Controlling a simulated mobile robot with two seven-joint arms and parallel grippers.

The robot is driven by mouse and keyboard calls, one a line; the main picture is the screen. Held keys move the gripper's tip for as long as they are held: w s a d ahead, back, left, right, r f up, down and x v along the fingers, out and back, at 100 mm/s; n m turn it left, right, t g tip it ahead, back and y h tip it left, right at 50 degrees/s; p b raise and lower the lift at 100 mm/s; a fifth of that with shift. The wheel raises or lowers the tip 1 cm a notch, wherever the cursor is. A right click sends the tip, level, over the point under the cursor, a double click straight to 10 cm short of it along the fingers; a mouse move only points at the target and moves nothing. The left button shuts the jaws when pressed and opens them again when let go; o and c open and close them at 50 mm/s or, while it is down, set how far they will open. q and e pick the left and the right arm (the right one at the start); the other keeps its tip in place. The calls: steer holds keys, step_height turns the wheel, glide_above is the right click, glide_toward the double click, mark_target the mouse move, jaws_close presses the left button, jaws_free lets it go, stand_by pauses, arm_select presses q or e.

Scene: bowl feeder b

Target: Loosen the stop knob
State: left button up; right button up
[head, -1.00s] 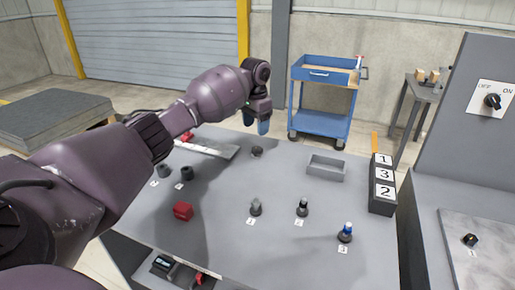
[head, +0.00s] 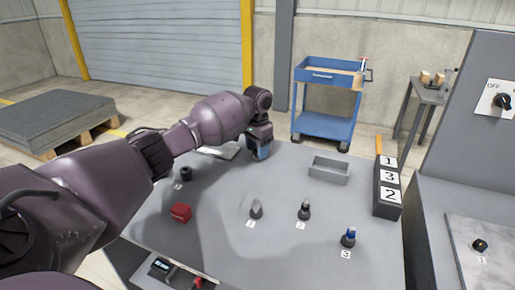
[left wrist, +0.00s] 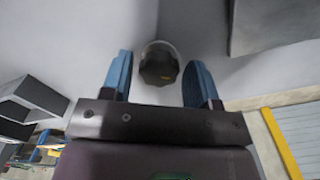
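A dark, ridged round knob (left wrist: 158,65), which looks like the stop knob, stands on the grey table in the left wrist view. My left gripper (left wrist: 160,85) is open, with one blue finger on each side of the knob and a visible gap to each. In the head view my left gripper (head: 260,152) is low over the back of the table and hides the knob. I cannot tell how far down the fingers reach along it. My right gripper is in neither view.
Numbered pegs (head: 256,209) stand at the table's front middle. A grey tray (head: 329,170) and a numbered black block (head: 388,187) are at right. A metal plate (head: 222,151) lies beside my gripper.

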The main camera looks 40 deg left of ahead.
arm_select(q)
steer(key=c, duration=0.7)
steer(key=shift+d+r+n+p, duration=0.1)
steer(key=shift+r+n+p, duration=0.2)
steer(key=shift+n+p, duration=0.65)
steer(key=n+p, duration=0.2)
steer(key=p, duration=0.1)
steer(key=n+p, duration=0.2)
steer(key=n, duration=0.1)
steer(key=shift+d, duration=0.1)
steer(key=n+p, duration=0.1)
steer(key=n, duration=0.1)
steer(key=n+p, duration=0.1)
steer(key=n, duration=0.1)
steer(key=n+p, duration=0.2)
steer(key=shift+f, duration=0.25)
steer(key=shift+n+p, duration=0.35)
steer(key=shift+n, duration=0.6)
steer(key=shift+f+n, duration=0.1)
steer(key=shift+n, duration=0.7)
steer(key=shift+n+p, duration=0.35)
steer(key=shift+n, duration=0.65)
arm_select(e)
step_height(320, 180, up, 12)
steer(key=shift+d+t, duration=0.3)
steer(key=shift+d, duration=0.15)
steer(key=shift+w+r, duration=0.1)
